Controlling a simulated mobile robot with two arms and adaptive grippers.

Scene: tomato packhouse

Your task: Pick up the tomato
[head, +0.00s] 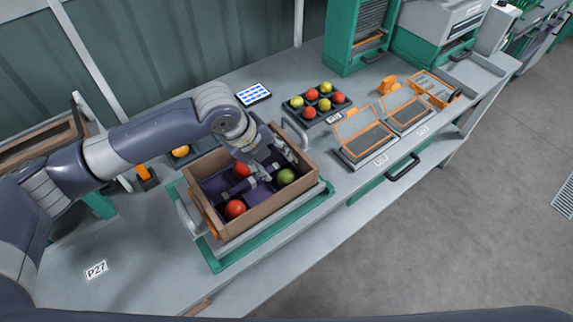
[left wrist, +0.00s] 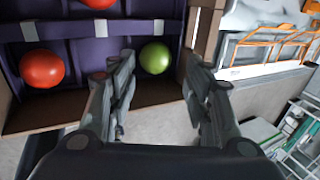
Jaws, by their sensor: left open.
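A brown crate (head: 262,218) with a purple divided lining stands on the bench in the head view. It holds a red tomato (head: 235,208) at the front left, another red tomato (head: 242,170) farther back, partly hidden, and a green tomato (head: 286,177) at the right. My left gripper (head: 279,163) is open over the right side of the crate, close to the green tomato. In the left wrist view the green tomato (left wrist: 154,57) shows between the fingers of my left gripper (left wrist: 159,68), beyond their tips. I cannot tell the remaining gap. My right gripper is not in view.
The crate walls and purple dividers (left wrist: 85,32) stand close around the tomatoes. A dark tray (head: 322,117) of red and yellow tomatoes lies behind. Orange-framed trays (head: 366,143) stand to the right. An orange fruit (head: 181,151) lies behind the crate. The bench's front left is mostly clear.

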